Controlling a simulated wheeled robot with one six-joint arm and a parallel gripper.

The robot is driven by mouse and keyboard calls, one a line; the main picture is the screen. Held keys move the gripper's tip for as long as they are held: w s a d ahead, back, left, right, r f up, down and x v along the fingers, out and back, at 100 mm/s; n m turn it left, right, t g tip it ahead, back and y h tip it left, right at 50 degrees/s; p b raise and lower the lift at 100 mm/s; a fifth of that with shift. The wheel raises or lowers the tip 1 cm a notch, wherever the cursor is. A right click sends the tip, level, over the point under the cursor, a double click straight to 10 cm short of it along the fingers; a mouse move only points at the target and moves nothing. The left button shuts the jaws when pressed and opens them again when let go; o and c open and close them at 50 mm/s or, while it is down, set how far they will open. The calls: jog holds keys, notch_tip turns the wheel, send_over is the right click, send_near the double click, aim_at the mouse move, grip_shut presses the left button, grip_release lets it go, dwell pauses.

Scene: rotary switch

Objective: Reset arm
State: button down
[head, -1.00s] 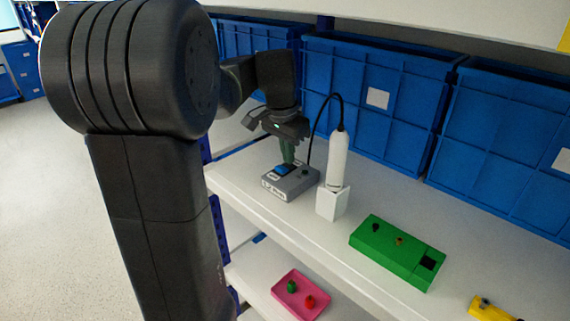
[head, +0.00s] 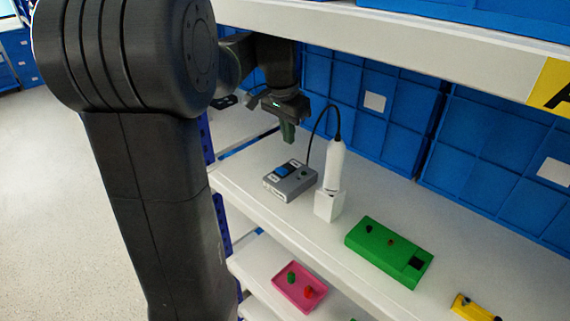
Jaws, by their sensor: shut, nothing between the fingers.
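A clear gap shows between the fingertips and the box. My arm fills the left side of the view.
A white cylinder with a black cable (head: 334,165) stands in a white block right of the grey box. A green box (head: 390,252) and a yellow piece (head: 472,308) lie farther right. A pink box (head: 299,286) is on the lower shelf. Blue bins (head: 375,135) line the back; an upper shelf edge (head: 430,42) hangs above.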

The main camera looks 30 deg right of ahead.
aim_at(289, 165)
jog(key=shift+f, duration=0.2)
notch_tip(289, 165, down, 7)
jog(key=b, duration=0.6)
jog(key=shift+r+b, duration=0.1)
jog(key=shift+b, duration=0.2)
jog(key=shift+r, duration=0.2)
